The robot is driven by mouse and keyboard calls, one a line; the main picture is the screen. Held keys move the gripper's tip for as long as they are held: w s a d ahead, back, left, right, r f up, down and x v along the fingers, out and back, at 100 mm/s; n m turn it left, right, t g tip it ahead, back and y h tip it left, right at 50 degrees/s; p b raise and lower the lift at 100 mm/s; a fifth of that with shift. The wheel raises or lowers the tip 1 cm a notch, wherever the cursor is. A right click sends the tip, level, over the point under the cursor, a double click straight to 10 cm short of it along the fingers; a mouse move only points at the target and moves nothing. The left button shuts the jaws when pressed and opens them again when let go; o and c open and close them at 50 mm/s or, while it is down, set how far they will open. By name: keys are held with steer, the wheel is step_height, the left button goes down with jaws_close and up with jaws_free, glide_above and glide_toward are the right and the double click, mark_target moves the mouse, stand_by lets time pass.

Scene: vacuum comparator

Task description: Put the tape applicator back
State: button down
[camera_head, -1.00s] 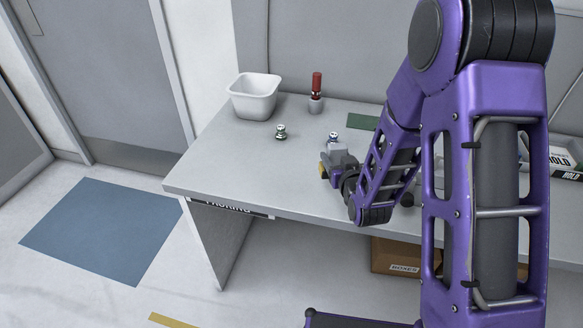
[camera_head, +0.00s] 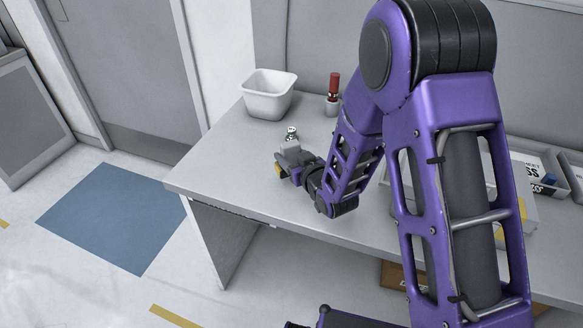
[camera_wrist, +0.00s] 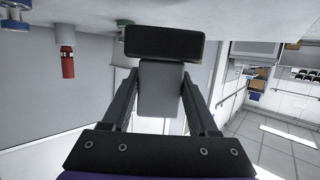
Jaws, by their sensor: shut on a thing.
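My gripper (camera_head: 286,162) is low over the front left part of the table, just in front of a small green-based knob (camera_head: 291,133). In the wrist view, my gripper (camera_wrist: 160,76) is shut on a grey and black block, which I take to be the tape applicator (camera_wrist: 160,90). Its grey body is between the fingers and its black end lies across beyond them. The applicator (camera_head: 290,147) shows only in small part in the head view. I cannot tell whether it touches the table.
A white bin (camera_head: 267,95) stands at the table's back left. A red-handled tool (camera_head: 334,84) stands upright in a grey holder to its right. A grey tray (camera_head: 490,178) with boxes is at the right, partly behind my arm. The table's front left corner is clear.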

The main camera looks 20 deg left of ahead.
mark_target(291, 163)
steer(key=shift+f, duration=1.85)
steer(key=shift+f+b, duration=0.25)
steer(key=shift+b, duration=0.2)
steer(key=shift+c, duration=0.8)
jaws_free()
steer(key=shift+r, duration=0.1)
steer(key=shift+r+p, duration=0.25)
steer(key=shift+p, duration=0.15)
steer(key=v, duration=1.2)
steer(key=shift+f, duration=0.1)
